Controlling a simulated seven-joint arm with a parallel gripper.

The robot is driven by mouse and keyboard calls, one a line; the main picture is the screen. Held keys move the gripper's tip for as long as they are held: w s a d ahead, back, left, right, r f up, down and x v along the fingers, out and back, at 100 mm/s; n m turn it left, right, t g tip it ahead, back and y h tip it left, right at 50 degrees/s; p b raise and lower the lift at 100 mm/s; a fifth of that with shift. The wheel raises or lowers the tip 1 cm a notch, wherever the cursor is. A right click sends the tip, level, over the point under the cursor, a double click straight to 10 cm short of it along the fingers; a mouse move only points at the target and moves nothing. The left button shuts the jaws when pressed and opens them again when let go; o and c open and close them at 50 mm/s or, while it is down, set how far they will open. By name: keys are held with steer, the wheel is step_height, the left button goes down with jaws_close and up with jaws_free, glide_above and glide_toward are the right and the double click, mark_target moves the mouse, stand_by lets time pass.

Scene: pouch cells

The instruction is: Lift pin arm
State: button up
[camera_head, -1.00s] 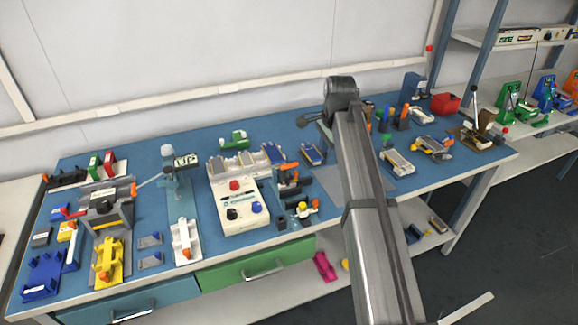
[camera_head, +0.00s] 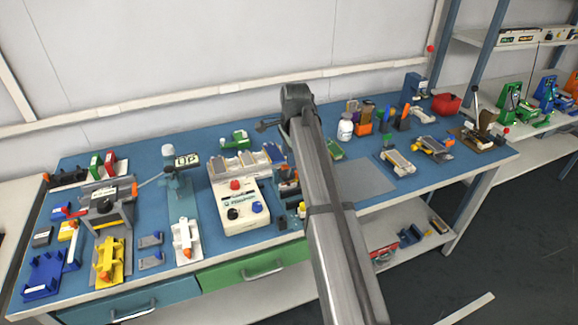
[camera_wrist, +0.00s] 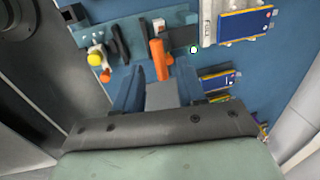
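In the wrist view an orange lever (camera_wrist: 159,58) stands on a teal fixture, just beyond my gripper (camera_wrist: 158,82). A black upright part and a yellow knob (camera_wrist: 95,60) are left of it. The frames do not label any part as the pin arm. My gripper's two blue-grey fingers are apart, with a grey block showing between them; I see nothing clearly held. In the head view this fixture (camera_head: 289,176) is partly hidden by my arm, and my fingertips cannot be made out.
Blue pouch cells (camera_wrist: 245,22) lie right of the lever in the wrist view. In the head view, a white control box (camera_head: 241,208) with several buttons and a stand with an UP sign (camera_head: 187,160) are left of my arm. A grey mat (camera_head: 362,182) to its right is bare.

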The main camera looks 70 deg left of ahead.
steer(key=shift+a+f, duration=0.25)
steer(key=shift+f, duration=1.1)
steer(key=shift+a+f, duration=0.25)
steer(key=shift+f, duration=1.05)
steer(key=shift+c, duration=0.3)
jaws_close()
